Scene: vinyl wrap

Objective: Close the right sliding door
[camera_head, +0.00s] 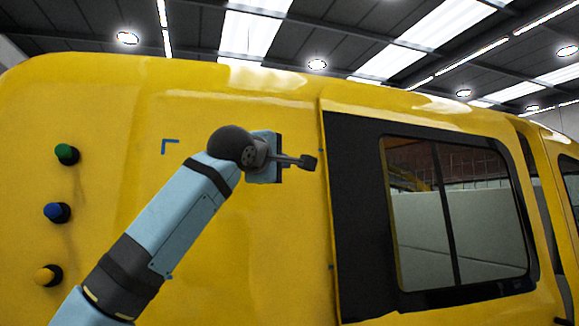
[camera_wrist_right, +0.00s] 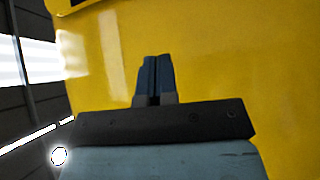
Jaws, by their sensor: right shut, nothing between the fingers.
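The right sliding door appears to be the yellow panel with a black-framed window (camera_head: 460,215) on the right of the head view. Its near vertical edge stands just right of my right gripper (camera_head: 278,158). My left gripper is not in view.
Green (camera_head: 67,154), blue (camera_head: 56,212) and yellow (camera_head: 48,275) knobs stick out on the left of the yellow vehicle body (camera_head: 100,110). A small blue corner mark (camera_head: 170,145) is on the panel. A dark vertical strip (camera_head: 537,180) shows right of the window.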

